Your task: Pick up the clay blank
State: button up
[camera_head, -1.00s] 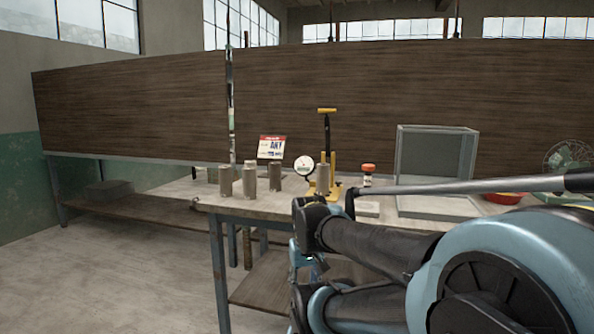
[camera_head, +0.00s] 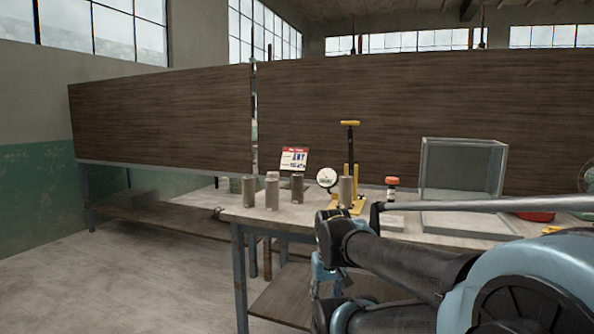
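Several grey-brown clay cylinders stand upright on the workbench (camera_head: 262,219). One clay blank (camera_head: 248,191) is at the left, one (camera_head: 271,193) beside it and a darker one (camera_head: 297,188) to their right. Another cylinder (camera_head: 345,192) stands by a yellow-based tool with a round gauge. I cannot tell which of them the task means. My arm reaches in from the lower right, with its dark links in front of the bench. My gripper seems to be at the blue part (camera_head: 325,277) below the bench top, apart from the cylinders; its fingers cannot be made out.
A red-capped bottle (camera_head: 392,189), a clear box (camera_head: 462,175) and a red bowl (camera_head: 535,217) are further right. A printed sign (camera_head: 294,158) stands behind. Floor at left is clear.

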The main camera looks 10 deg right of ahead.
aim_at(345, 186)
jog(key=u, duration=1.25)
jog(key=k, duration=0.8)
jog(key=z, duration=0.6)
jog(key=i, duration=1)
